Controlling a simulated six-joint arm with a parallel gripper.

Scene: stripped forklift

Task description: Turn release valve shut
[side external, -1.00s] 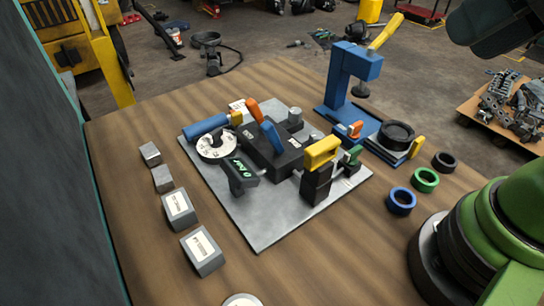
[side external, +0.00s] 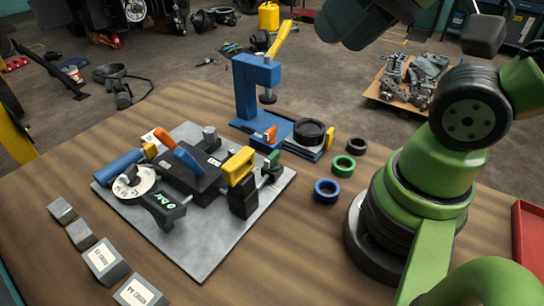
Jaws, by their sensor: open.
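A grey metal plate (side external: 205,262) on the wooden table carries a black valve block (side external: 203,178). A blue lever (side external: 187,158) and an orange lever (side external: 165,138) rise from the block. A white round dial (side external: 128,190), a dark box with green digits (side external: 163,208), a yellow handle (side external: 238,166) and a small green knob (side external: 272,160) are also on the plate. No readable label tells which part is the release valve. A dark part of my arm hangs at the top edge. My gripper's fingertips are not visible, and nothing touches the plate's parts.
A blue press (side external: 256,85) with a yellow lever stands behind the plate. Blue (side external: 327,191), green (side external: 343,166) and black (side external: 356,146) rings lie to its right. Several grey blocks (side external: 106,262) line the left. A red tray (side external: 528,235) is at the right edge.

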